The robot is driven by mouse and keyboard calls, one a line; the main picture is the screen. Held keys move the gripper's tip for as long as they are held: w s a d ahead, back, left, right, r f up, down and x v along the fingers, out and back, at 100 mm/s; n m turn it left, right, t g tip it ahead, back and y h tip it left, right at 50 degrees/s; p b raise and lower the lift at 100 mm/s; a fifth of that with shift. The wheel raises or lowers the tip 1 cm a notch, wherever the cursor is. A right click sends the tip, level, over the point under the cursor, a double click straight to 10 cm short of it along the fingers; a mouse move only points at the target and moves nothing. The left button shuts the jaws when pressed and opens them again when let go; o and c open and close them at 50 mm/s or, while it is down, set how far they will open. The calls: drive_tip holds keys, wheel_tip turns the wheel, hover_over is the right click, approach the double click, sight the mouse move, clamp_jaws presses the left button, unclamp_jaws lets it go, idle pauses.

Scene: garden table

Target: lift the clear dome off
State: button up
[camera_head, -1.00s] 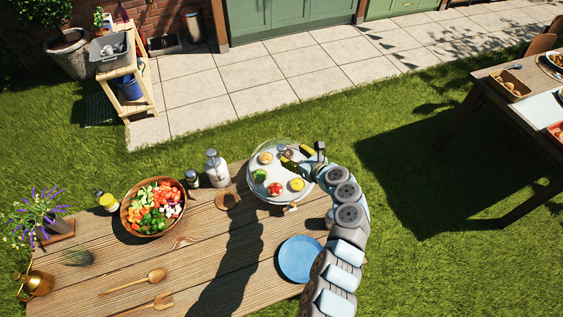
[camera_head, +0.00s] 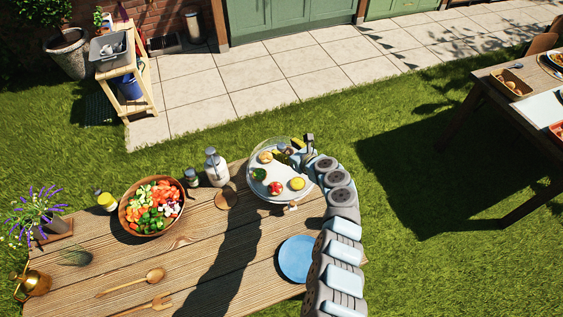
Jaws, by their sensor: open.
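The clear dome (camera_head: 264,150) covers a round white tray (camera_head: 262,193) at the far end of the wooden table. Its see-through rim shows around several small foods, among them a red one (camera_head: 275,188) and a yellow one (camera_head: 297,184). My gripper (camera_head: 291,150) is open at the upper right part of the dome. It hides part of the dome's top and some food. I cannot tell whether its fingers touch the dome.
A wooden bowl of chopped vegetables (camera_head: 152,206), a pump bottle (camera_head: 215,167) and a small jar (camera_head: 191,177) stand left of the tray. A blue plate (camera_head: 298,259) lies in front, beside my arm. Bare planks (camera_head: 215,240) lie between.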

drive_tip(key=shift+w+a+f+b, duration=0.4)
drive_tip(key=shift+w+f+b, duration=0.05)
drive_tip(key=shift+f, duration=0.05)
drive_tip(key=shift+w+a+b, duration=0.35)
drive_tip(key=shift+w, duration=0.2)
clamp_jaws()
drive_tip(key=shift+r, duration=0.1)
